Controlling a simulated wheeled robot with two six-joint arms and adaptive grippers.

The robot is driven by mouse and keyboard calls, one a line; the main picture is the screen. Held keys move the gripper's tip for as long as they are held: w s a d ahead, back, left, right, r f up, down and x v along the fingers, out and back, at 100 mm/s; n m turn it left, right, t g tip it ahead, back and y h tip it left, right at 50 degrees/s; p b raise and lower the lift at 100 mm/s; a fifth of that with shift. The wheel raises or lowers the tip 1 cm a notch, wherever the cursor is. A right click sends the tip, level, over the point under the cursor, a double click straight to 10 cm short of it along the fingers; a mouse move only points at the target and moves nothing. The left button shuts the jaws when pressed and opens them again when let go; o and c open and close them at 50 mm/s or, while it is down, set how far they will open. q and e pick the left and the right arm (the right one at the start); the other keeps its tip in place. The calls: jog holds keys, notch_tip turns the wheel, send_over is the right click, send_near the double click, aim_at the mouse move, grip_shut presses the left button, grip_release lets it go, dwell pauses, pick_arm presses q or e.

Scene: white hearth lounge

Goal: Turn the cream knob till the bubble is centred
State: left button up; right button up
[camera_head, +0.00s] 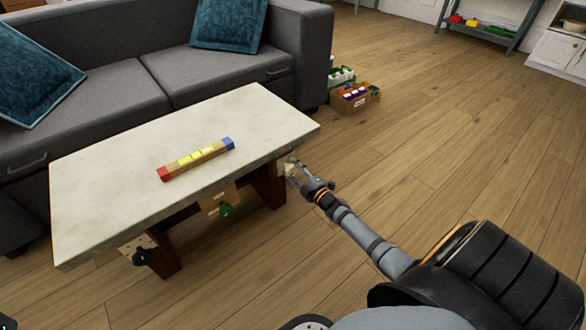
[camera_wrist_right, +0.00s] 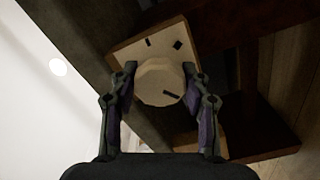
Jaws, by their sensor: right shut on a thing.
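A spirit level (camera_head: 168,173) with a red left end, a blue right end and a yellow vial (camera_head: 195,157) lies on the pale table top (camera_head: 110,190). The bubble is too small to make out. My right gripper (camera_head: 295,174) is at the table's right front corner, just under the top. In the right wrist view the round cream knob (camera_wrist_right: 158,84) sits on a light wooden plate (camera_wrist_right: 126,50) with dark marks. My right gripper (camera_wrist_right: 160,90) is shut on the knob, one finger on each side.
A green knob (camera_head: 225,210) is under the middle of the table's front edge, and a black knob (camera_head: 141,256) under its left part. A grey sofa (camera_head: 115,65) stands behind the table.

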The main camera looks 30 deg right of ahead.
jog(key=shift+f+n+p, duration=0.1)
jog(key=shift+n+p, duration=0.2)
jog(key=shift+n, duration=1.4)
jog(key=shift+s, duration=0.1)
jog(key=o, duration=1)
jog(key=shift+f, duration=0.1)
jog(key=shift+o, duration=0.8)
jog(key=s, duration=1.1)
jog(key=shift+s+d, duration=0.4)
jog(key=shift+d, duration=0.05)
